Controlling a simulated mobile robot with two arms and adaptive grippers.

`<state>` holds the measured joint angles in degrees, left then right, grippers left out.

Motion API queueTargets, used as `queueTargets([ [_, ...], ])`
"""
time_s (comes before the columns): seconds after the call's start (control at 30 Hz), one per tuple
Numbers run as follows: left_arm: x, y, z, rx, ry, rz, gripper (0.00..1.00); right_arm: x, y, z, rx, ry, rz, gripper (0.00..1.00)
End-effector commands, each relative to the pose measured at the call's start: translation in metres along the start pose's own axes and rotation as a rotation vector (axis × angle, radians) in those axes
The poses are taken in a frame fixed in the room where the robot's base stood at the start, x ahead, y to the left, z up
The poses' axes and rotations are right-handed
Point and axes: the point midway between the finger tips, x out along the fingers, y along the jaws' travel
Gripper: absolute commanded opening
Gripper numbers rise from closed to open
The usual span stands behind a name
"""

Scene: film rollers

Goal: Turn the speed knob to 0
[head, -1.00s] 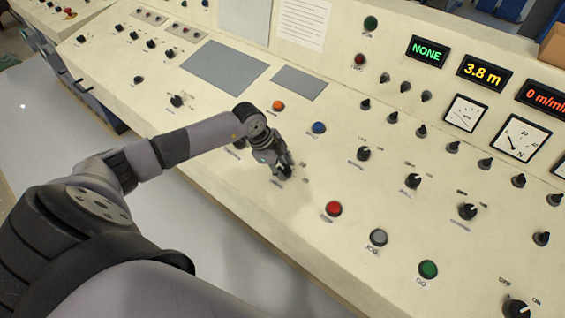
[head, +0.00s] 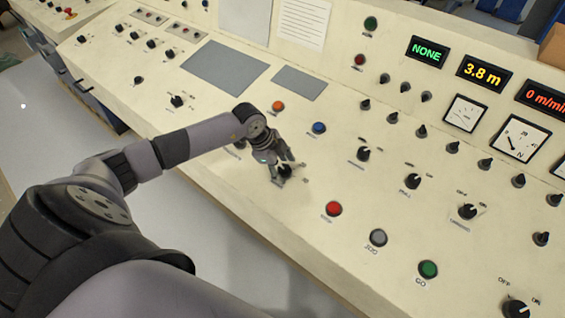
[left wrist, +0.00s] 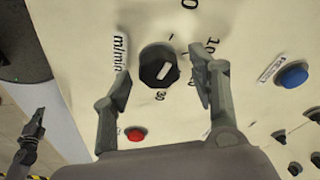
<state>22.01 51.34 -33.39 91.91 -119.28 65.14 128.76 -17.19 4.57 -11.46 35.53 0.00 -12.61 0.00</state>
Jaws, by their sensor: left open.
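The speed knob (left wrist: 158,68) is round and dark with a white pointer line, on the cream panel.
A red button (head: 333,208), a blue button (head: 319,128) and an orange button (head: 278,106) are nearby. A red display (head: 547,97) reads 0 m/min. What looks like my right gripper (left wrist: 34,135) shows at the left wrist view's left edge, away from the panel.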

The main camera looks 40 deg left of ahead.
Motion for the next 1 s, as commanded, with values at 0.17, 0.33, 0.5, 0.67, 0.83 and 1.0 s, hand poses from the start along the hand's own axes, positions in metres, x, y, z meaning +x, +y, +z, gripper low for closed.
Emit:
queueTargets([
  [0.17,-0.001,0.000,0.000,0.001,0.000,0.000,0.54,0.000,0.003,0.001,-0.001,-0.001,0.003,0.00],
  [0.33,-0.018,-0.001,0.001,0.001,-0.001,-0.003,0.54,0.000,0.002,0.000,-0.001,0.000,0.002,0.00],
  [0.5,-0.054,-0.001,0.001,0.003,-0.002,-0.002,0.54,0.000,0.001,0.000,0.000,0.000,0.001,0.00],
  [0.67,-0.087,-0.001,0.001,0.002,-0.003,-0.002,0.54,0.000,0.000,0.000,0.000,0.000,0.000,0.00],
  [0.83,-0.111,0.000,0.001,0.000,-0.001,-0.001,0.54,0.000,0.000,0.000,0.000,0.000,0.000,0.00],
  [1.0,-0.119,0.000,0.000,0.000,-0.001,0.001,0.54,0.000,0.000,0.000,0.000,0.000,0.000,0.00],
])
